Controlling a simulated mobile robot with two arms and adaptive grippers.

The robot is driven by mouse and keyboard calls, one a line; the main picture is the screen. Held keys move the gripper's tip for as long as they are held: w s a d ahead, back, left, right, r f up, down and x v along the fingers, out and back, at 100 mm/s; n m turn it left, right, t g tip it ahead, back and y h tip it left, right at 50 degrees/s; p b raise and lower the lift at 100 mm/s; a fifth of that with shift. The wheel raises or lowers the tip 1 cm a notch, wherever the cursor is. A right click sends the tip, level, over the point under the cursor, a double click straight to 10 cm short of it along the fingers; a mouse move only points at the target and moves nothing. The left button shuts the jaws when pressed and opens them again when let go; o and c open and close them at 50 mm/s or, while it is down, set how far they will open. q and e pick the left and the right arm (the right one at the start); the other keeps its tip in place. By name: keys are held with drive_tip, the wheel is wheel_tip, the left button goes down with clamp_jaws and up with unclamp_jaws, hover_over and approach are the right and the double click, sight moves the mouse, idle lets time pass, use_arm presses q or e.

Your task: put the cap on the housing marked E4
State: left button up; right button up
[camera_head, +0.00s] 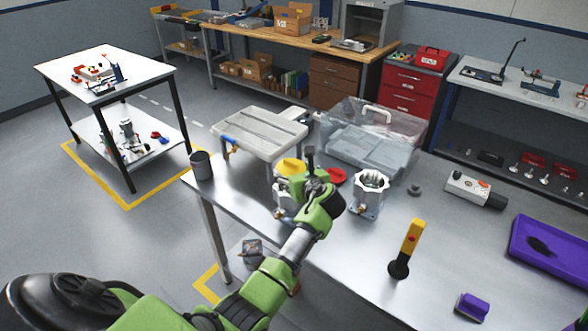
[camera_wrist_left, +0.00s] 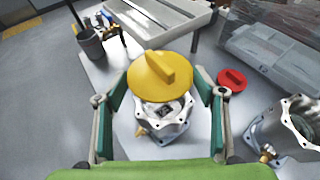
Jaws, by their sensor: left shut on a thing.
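My left gripper (camera_head: 308,176) is shut on the yellow cap (camera_head: 289,165), a round disc with a raised bar. In the left wrist view the yellow cap (camera_wrist_left: 152,82) sits between the fingers, over a silver flanged housing (camera_wrist_left: 167,125). The cap covers part of this housing's opening; I cannot tell whether they touch. My gripper partly hides that housing (camera_head: 281,205) in the head view. A second, open housing (camera_head: 369,190) stands to its right, and also shows in the left wrist view (camera_wrist_left: 283,123). A red cap (camera_head: 337,176) lies between and behind them. I cannot read E4 on either housing. My right gripper is out of view.
A clear lidded bin (camera_head: 375,135) and a raised pale tray (camera_head: 260,128) stand behind. A dark cup (camera_head: 201,165) is near the table's left edge. A yellow-black tool (camera_head: 407,245) stands at front right, with a purple tray (camera_head: 555,250) beyond. Bare tabletop lies between.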

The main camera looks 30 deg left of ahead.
use_arm(q)
drive_tip(key=shift+f+b, duration=0.45)
drive_tip(key=shift+f, duration=0.6)
drive_tip(key=shift+f+b, duration=1.1)
drive_tip(key=shift+f, duration=1.05)
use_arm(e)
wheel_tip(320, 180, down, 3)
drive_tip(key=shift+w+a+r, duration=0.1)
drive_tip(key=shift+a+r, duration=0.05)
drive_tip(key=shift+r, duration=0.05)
use_arm(q)
drive_tip(key=shift+f, duration=0.1)
drive_tip(key=o, duration=1)
drive_tip(key=shift+f, duration=0.1)
drive_tip(key=shift+o, duration=0.2)
drive_tip(key=shift+s, duration=0.1)
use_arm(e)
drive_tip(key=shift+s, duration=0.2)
use_arm(q)
drive_tip(key=v, duration=1.2)
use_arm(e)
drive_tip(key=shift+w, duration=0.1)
